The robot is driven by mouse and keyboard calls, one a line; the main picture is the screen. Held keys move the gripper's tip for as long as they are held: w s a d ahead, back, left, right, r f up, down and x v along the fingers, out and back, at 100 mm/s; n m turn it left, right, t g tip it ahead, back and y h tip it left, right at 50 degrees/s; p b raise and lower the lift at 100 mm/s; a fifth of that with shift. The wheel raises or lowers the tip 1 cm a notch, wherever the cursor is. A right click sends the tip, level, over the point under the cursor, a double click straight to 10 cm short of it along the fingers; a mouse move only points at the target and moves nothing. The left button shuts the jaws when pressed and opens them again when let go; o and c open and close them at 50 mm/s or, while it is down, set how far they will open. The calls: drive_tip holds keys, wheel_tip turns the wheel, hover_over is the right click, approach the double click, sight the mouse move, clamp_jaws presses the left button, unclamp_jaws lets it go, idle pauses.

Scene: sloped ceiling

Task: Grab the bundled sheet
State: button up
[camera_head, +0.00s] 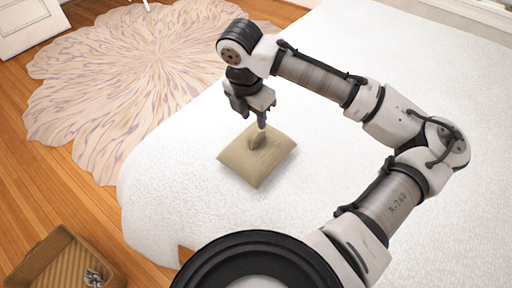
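A beige, cushion-shaped cloth bundle (259,166) lies on the white bed in the head view. It is the only thing there that could be the bundled sheet. A small darker lump or shadow shows at its upper edge, just under my gripper. My gripper (258,116) points down over this upper edge, with one dark fingertip at or just above the lump. I cannot tell whether it touches the cloth. The other finger is partly hidden, so I cannot tell whether the gripper is open or shut.
The white bed (400,235) is otherwise clear around the bundle. A petal-shaped rug (125,75) lies on the wooden floor to the left. A brown basket (68,262) with a small grey object stands at the bottom left. A white panel (27,25) is at the top left.

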sight(257, 133)
drive_tip(key=f, duration=0.5)
drive_tip(key=shift+w+d+f, duration=0.25)
drive_tip(key=shift+w, duration=0.15)
drive_tip(key=f, duration=0.1)
drive_tip(key=w+f+p, duration=0.1)
drive_tip(key=f, duration=0.2)
drive_tip(key=shift+w+d+f, duration=0.2)
drive_tip(key=shift+w+d, duration=0.1)
drive_tip(key=shift+f, duration=0.45)
clamp_jaws()
drive_tip(key=shift+w+p, duration=0.1)
drive_tip(key=shift+p, duration=0.2)
